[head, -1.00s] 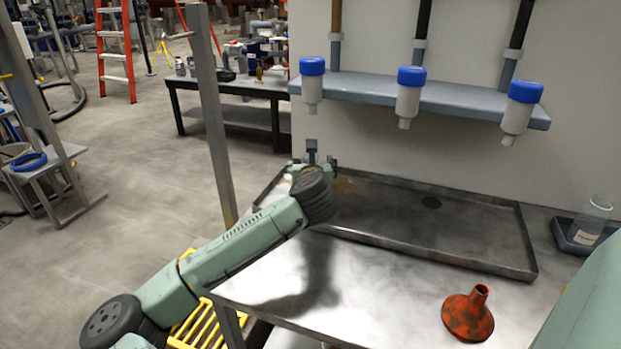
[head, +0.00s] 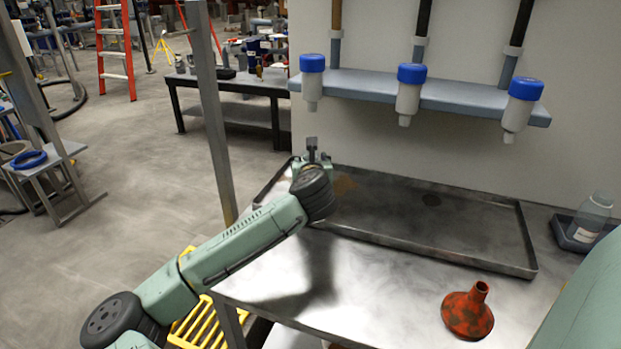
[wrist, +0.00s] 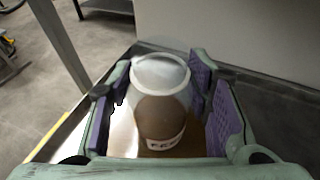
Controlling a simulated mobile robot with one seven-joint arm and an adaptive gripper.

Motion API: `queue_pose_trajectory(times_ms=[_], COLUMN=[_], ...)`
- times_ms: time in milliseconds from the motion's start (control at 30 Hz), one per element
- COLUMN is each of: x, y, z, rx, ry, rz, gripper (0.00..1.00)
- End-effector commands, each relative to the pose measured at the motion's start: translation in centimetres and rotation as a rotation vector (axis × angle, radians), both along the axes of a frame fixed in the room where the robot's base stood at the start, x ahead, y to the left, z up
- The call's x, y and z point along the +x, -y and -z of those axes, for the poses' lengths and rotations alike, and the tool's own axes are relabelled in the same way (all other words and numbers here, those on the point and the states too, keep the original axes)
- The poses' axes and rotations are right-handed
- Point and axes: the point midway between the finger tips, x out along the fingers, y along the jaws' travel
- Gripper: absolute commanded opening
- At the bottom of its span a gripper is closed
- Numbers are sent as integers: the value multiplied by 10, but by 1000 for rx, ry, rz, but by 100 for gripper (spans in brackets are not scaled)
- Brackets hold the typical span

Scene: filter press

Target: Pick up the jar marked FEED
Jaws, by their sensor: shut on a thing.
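A clear jar (wrist: 160,112) with brown contents in its lower part stands between my gripper's fingers in the wrist view. Its white label is partly cut off by my gripper body, and the visible letters look like the start of FEED. My gripper (wrist: 160,72) is shut on the jar, with a purple pad on each side. In the head view my gripper (head: 312,158) is over the far left corner of the metal tray (head: 455,262). My own wrist hides the jar there.
A red funnel (head: 467,312) stands on the bench in front of the tray. A clear labelled bottle (head: 590,218) sits on a dark stand at the right. Blue-capped bottles (head: 410,90) hang from a shelf (head: 460,100) above. A grey post (head: 210,110) stands left of my gripper.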

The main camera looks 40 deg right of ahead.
Motion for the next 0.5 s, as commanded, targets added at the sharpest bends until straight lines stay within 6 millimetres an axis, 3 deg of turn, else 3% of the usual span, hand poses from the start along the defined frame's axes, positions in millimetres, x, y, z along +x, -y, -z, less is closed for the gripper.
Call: queue_pose_trajectory(times_ms=[500], x=[0], y=[0], z=[-8], rx=[0], ry=[2], rz=[-1], gripper=[8])
